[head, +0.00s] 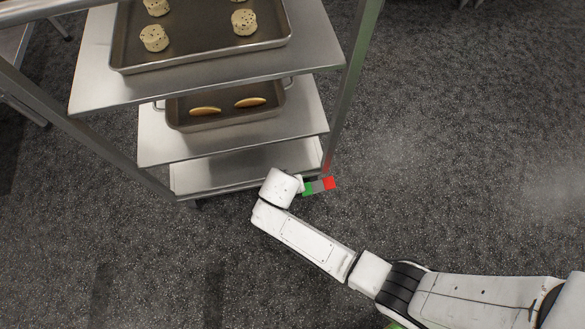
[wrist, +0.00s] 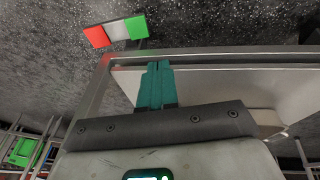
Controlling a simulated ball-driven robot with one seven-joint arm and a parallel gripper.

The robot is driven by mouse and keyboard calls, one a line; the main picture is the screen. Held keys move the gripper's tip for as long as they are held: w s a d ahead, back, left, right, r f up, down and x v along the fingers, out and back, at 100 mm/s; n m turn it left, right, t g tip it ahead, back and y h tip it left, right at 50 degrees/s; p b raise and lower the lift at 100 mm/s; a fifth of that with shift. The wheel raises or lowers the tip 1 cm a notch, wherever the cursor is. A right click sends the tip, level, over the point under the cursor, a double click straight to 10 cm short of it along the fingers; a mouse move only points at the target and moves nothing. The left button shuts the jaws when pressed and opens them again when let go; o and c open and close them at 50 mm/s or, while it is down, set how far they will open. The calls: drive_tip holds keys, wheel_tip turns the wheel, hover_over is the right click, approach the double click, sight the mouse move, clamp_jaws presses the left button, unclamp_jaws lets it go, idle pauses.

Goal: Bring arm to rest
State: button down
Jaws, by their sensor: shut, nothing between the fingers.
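My arm reaches from the lower right of the head view to the rack's lower right corner. The white end of my arm is beside the lowest shelf (head: 225,172), and it hides my fingers there. In the wrist view my gripper (wrist: 158,66) shows two teal fingers pressed together with nothing between them. Behind the fingers is a metal shelf edge of the rack (wrist: 230,52). I cannot tell whether the fingers touch it.
A green, pale and red tag (head: 318,186) is at the rack's corner. Dark speckled floor (head: 450,150) is clear to the right.

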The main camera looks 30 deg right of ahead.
drive_tip(key=shift+a+r, duration=0.1)
drive_tip(key=shift+r, duration=0.1)
drive_tip(key=shift+s, duration=0.1)
idle(0.4)
drive_tip(key=s+d+r+n+g+y, duration=0.1)
drive_tip(key=s+d+r, duration=0.5)
drive_tip(key=s+r, duration=0.3)
drive_tip(key=s+d+r+n+g+y, duration=0.1)
drive_tip(key=s+d+r+n+y, duration=0.1)
drive_tip(key=s+d+r, duration=0.6)
wheel_tip(320, 180, up, 29)
drive_tip(key=s+a+p, duration=0.1)
drive_tip(key=p, duration=2.7)
drive_tip(key=shift+s+a, duration=0.2)
drive_tip(key=shift+s, duration=0.05)
